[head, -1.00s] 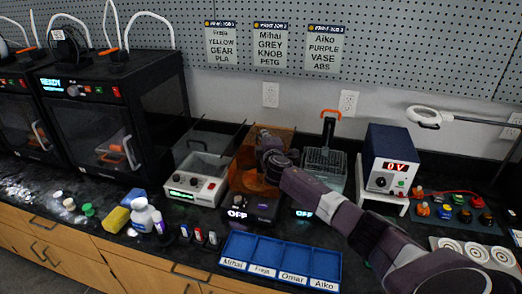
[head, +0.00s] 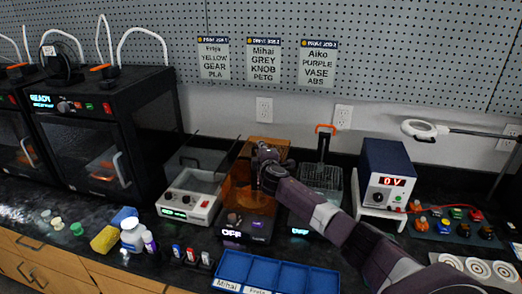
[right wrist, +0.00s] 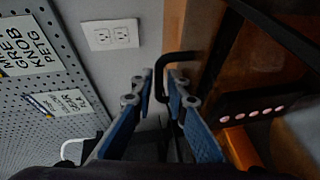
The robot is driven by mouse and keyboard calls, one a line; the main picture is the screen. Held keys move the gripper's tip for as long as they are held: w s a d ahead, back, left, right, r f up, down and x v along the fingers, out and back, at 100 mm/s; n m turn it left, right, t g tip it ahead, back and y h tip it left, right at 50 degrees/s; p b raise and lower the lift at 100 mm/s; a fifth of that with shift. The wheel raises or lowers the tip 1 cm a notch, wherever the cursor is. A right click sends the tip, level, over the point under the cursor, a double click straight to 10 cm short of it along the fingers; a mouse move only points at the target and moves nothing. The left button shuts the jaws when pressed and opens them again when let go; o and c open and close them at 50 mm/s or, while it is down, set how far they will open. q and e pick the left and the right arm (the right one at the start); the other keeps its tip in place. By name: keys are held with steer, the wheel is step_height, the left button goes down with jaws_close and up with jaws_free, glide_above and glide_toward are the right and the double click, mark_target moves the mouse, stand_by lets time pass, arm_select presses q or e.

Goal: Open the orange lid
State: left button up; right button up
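The orange lid (head: 268,146) is translucent and sits on a dark machine (head: 247,226) whose display reads OFF. My right arm reaches across the counter, and my right gripper (head: 262,160) is at the lid, covering part of it. In the right wrist view, the blue fingers of my right gripper (right wrist: 161,84) are close together on either side of a black bar handle (right wrist: 160,72), beside a large orange panel (right wrist: 232,75). They look shut on the handle. How far the lid is raised is hard to tell. My left gripper is not in view.
A grey machine with a basin (head: 188,200) stands left of the lid, and a clear tank (head: 322,180) stands right. A power supply (head: 388,172) is farther right. Bottles (head: 132,238) and a blue tray (head: 287,279) are in front. A pegboard wall (head: 400,60) is behind.

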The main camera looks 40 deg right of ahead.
steer(key=shift+s+a+r, duration=0.1)
steer(key=shift+s+a, duration=0.2)
steer(key=shift+s, duration=0.35)
steer(key=v, duration=1)
steer(key=shift+s, duration=0.2)
steer(key=shift+a, duration=0.15)
